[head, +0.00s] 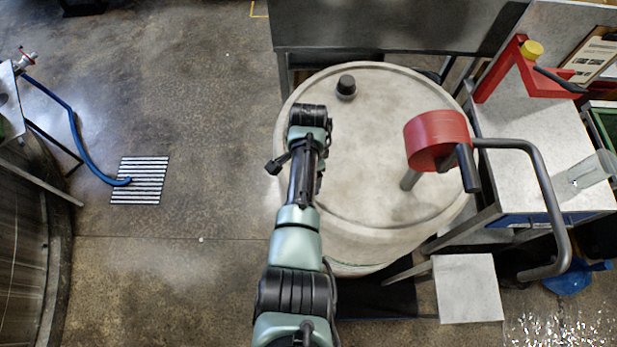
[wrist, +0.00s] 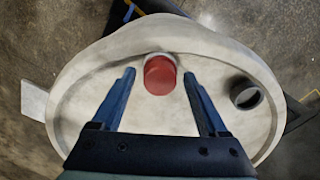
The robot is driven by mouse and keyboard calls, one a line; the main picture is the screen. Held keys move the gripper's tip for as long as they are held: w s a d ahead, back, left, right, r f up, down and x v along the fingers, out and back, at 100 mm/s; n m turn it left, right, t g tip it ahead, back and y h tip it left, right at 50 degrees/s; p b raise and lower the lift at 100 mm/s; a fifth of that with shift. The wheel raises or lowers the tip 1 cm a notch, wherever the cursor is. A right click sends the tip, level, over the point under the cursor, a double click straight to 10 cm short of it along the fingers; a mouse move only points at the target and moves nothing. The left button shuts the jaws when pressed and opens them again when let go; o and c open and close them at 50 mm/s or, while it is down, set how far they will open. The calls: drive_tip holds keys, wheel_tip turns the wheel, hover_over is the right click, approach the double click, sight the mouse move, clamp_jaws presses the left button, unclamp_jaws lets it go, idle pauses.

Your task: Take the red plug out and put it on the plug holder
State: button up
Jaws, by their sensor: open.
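The red plug (wrist: 159,77) is a short red cylinder with a pale rim behind it, upright on the round pale drum lid (wrist: 90,75) in the wrist view. My gripper (wrist: 159,71) is open; its two blue fingers show on either side of the plug with a gap on each side. I cannot tell how far above the plug they are. In the head view my gripper (head: 309,116) is over the left part of the drum lid (head: 375,205), and I cannot make out the plug there for certain. I cannot tell which thing is the plug holder.
A black cap (head: 346,87) stands on the lid, right of my gripper. A large red cylinder (head: 437,140) with a dark handle and a grey bent tube (head: 548,195) are at the right. A table (head: 510,130) carries a red bracket (head: 545,80). The left floor is mostly open.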

drive_tip(key=m, duration=0.5)
drive_tip(key=shift+m, duration=0.3)
clamp_jaws()
drive_tip(key=c, duration=0.7)
unclamp_jaws()
clamp_jaws()
drive_tip(key=n, duration=0.4)
drive_tip(key=shift+n, duration=0.6)
